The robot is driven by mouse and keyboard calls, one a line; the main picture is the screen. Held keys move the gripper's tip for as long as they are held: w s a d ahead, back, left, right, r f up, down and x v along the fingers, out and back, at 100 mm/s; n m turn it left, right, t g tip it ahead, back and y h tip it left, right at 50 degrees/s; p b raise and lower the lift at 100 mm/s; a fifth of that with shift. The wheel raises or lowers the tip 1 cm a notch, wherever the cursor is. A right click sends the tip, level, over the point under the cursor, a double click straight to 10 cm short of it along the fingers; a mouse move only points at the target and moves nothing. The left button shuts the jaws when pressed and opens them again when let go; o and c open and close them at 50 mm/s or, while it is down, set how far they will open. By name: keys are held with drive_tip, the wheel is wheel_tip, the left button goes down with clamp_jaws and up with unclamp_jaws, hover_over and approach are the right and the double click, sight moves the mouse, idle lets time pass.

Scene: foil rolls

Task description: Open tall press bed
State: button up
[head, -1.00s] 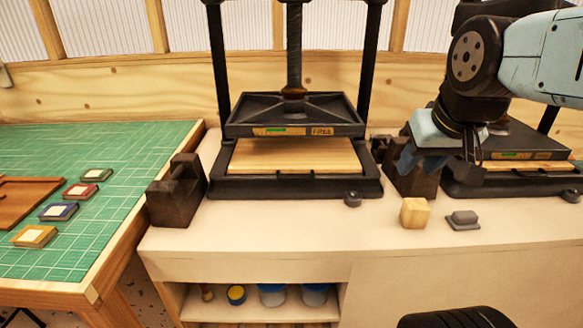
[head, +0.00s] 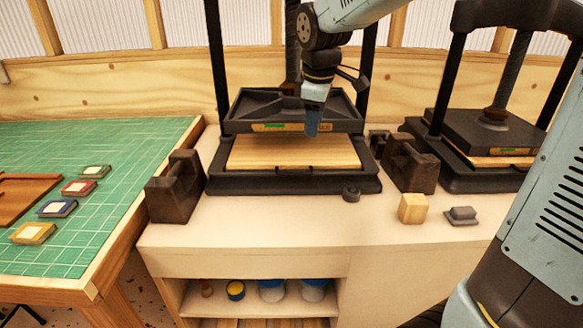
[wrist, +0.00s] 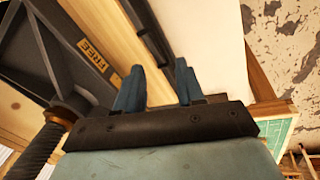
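The tall press (head: 217,60) stands at the middle of the bench, with a dark platen (head: 245,115) above a pale wooden bed (head: 260,152). A gap shows between platen and bed. The platen's front carries a label with a green mark; the label reads "FREE" in the wrist view (wrist: 96,58). My gripper (head: 312,130) points down at the platen's front edge, right of its middle, covering part of the label. In the wrist view my gripper (wrist: 158,88) has two blue fingers apart with nothing between them. Whether it touches the press cannot be told.
A second press (head: 475,125) stands at the right. Dark weights stand left (head: 175,187) and right (head: 412,165) of the tall press. A wooden block (head: 412,208) and a grey piece (head: 461,215) lie at the bench's front. A green mat (head: 130,150) lies left.

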drive_tip(key=w+a+f+n, duration=0.2)
drive_tip(key=w+a+n, duration=0.1)
drive_tip(key=a, duration=0.2)
approach(291, 173)
drive_tip(key=shift+g, duration=0.3)
drive_tip(key=f, duration=0.2)
drive_tip(key=w+f, duration=0.1)
drive_tip(key=f, duration=0.2)
drive_tip(key=w+f, duration=0.1)
drive_tip(key=f, duration=0.1)
drive_tip(key=shift+a+f, duration=0.15)
drive_tip(key=shift+f, duration=0.1)
clamp_jaws()
